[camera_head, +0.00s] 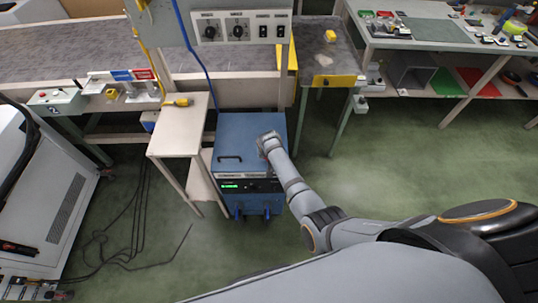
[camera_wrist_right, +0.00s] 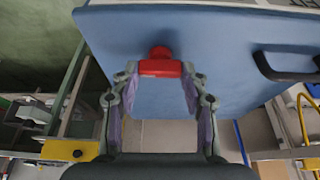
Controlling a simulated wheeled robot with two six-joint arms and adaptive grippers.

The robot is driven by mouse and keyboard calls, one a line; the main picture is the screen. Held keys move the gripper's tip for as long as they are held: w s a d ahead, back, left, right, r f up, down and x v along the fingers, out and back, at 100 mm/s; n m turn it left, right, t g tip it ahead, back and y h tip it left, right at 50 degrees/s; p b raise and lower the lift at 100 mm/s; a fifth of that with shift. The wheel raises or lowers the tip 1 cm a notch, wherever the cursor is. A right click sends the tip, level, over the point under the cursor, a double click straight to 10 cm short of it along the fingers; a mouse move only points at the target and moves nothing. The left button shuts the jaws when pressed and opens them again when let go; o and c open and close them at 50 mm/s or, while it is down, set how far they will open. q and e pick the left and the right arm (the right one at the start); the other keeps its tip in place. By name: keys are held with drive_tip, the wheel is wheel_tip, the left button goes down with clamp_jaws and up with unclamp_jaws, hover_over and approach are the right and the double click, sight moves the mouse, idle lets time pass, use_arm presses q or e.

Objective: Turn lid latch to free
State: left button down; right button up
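The blue cabinet (camera_head: 237,140) stands on the floor at the middle of the head view, with a dark handle on its lid (camera_head: 225,140). In the right wrist view the blue lid (camera_wrist_right: 210,40) fills the top, with a red latch (camera_wrist_right: 160,67) near its edge. My right gripper (camera_wrist_right: 160,76) has a fingertip at each end of the red latch bar and appears shut on it. In the head view my right gripper (camera_head: 266,140) is at the lid's right side and hides the latch. My left gripper is in neither view.
A small beige table (camera_head: 182,125) stands close left of the cabinet. A control panel (camera_head: 238,28) hangs above and behind it. A workbench (camera_head: 425,30) is at the back right. Cables lie on the floor to the left. The green floor right of the cabinet is clear.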

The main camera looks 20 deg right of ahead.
drive_tip(key=o, duration=0.5)
drive_tip(key=shift+c, duration=0.2)
